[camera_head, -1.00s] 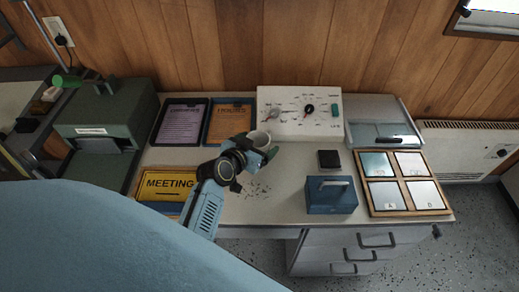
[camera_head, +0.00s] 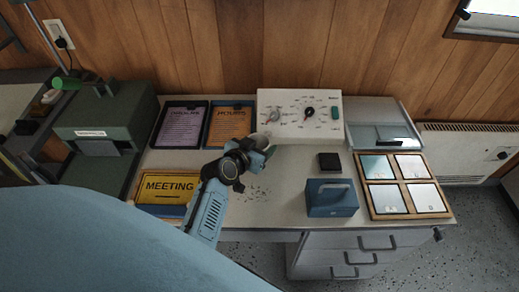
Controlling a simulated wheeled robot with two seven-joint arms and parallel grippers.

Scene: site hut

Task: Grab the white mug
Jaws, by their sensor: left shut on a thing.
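The white mug (camera_head: 261,137) is at the middle of the desk, in front of the white control panel. Only a small pale part of it shows past my left gripper (camera_head: 264,153), which hides the rest. My left gripper reaches in from the lower left and is shut on the mug. I cannot tell whether the mug touches the desk. My right gripper is not in view.
The white control panel (camera_head: 300,115) with knobs stands close behind the mug. Two clipboards (camera_head: 181,125) and a yellow meeting sign (camera_head: 166,186) lie to the left. A blue box (camera_head: 331,198), a small black block (camera_head: 329,161) and a framed tile tray (camera_head: 376,213) are to the right.

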